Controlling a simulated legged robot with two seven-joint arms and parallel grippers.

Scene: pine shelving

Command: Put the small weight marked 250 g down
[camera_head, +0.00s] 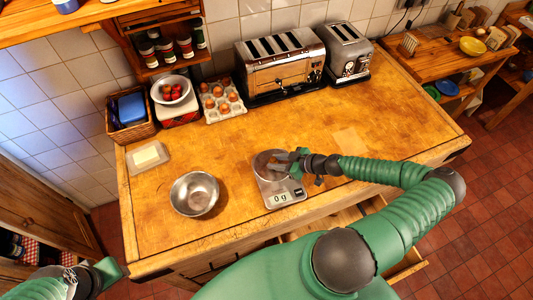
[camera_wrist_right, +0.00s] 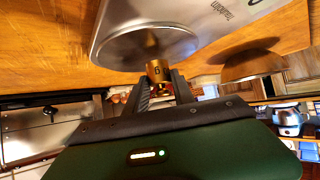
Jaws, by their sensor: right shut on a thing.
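My right gripper (camera_head: 285,160) is over the kitchen scale (camera_head: 284,199), at its round metal pan (camera_head: 262,161). The scale's display reads 0 g. In the right wrist view, the right gripper (camera_wrist_right: 159,88) is shut on a small brass weight (camera_wrist_right: 155,71). The weight is close to the pan (camera_wrist_right: 145,45); whether it touches the pan I cannot tell. Its mark is too small to read. In the head view the weight is hidden or too small to make out. My left gripper (camera_head: 92,276) is at the lower left, off the worktop, and its fingers are unclear.
A steel bowl (camera_head: 194,193) stands left of the scale, and a butter dish (camera_head: 148,157) lies behind it. An egg tray (camera_head: 222,103), a basket (camera_head: 130,129) and two toasters (camera_head: 280,69) (camera_head: 348,50) line the back. The worktop (camera_head: 400,115) to the right is mostly clear.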

